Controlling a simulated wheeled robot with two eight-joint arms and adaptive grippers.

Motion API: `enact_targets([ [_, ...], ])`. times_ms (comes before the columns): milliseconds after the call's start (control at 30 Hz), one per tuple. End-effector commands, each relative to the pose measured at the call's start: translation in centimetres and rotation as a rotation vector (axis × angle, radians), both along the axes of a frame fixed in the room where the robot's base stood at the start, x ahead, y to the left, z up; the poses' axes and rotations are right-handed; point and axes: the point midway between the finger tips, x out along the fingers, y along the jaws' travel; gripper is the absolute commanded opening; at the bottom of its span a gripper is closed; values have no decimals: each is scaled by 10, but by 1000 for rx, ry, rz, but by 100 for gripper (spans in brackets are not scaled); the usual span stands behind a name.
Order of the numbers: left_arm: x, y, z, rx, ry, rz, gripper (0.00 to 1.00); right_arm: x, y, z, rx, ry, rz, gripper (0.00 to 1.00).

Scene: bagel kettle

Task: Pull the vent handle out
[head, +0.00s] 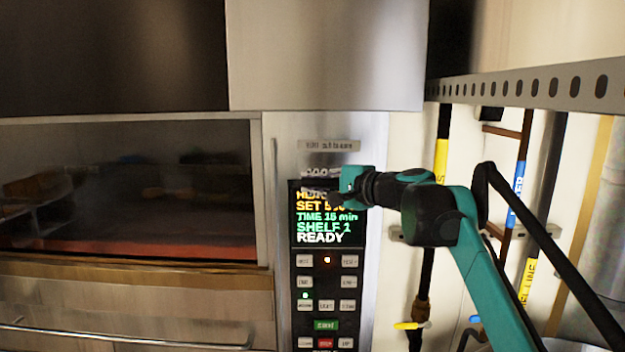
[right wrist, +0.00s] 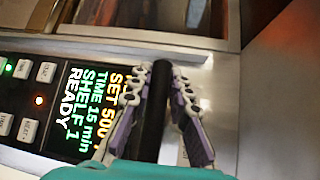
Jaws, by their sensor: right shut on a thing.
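The vent handle is a dark rounded bar (right wrist: 152,115) in the right wrist view, lying between the two fingers. My right gripper (head: 320,182) is at the top of the oven's control panel, just under a small label plate (head: 329,145). In the right wrist view its purple-grey fingers (right wrist: 160,92) are shut on the handle, one on each side. In the head view the gripper covers the handle, and I cannot tell how far it stands out from the panel. My left gripper is not in view.
The lit display (head: 327,222) reads READY, with several buttons below it. The oven window (head: 130,190) is to the left. A perforated metal rail (head: 540,88) and hanging tools with coloured bands are to the right, close to my right arm.

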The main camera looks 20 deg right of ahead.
Motion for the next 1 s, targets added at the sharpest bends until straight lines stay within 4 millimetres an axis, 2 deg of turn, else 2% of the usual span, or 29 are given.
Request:
enact_targets([
  [100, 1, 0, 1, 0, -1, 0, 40, -8, 5, 1, 2, 1, 9, 0],
  [367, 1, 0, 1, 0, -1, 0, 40, -8, 5, 0, -1, 2, 9, 0],
  [400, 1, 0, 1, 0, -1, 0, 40, -8, 5, 0, -1, 2, 9, 28],
  [433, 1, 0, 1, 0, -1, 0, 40, -8, 5, 0, 0, 2, 9, 36],
  [467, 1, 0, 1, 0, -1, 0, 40, -8, 5, 0, 1, 1, 9, 39],
  [800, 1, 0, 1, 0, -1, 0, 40, -10, 2, 2, 2, 0, 6, 39],
  [1000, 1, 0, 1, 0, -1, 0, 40, -36, -13, 6, 3, 1, 4, 39],
])
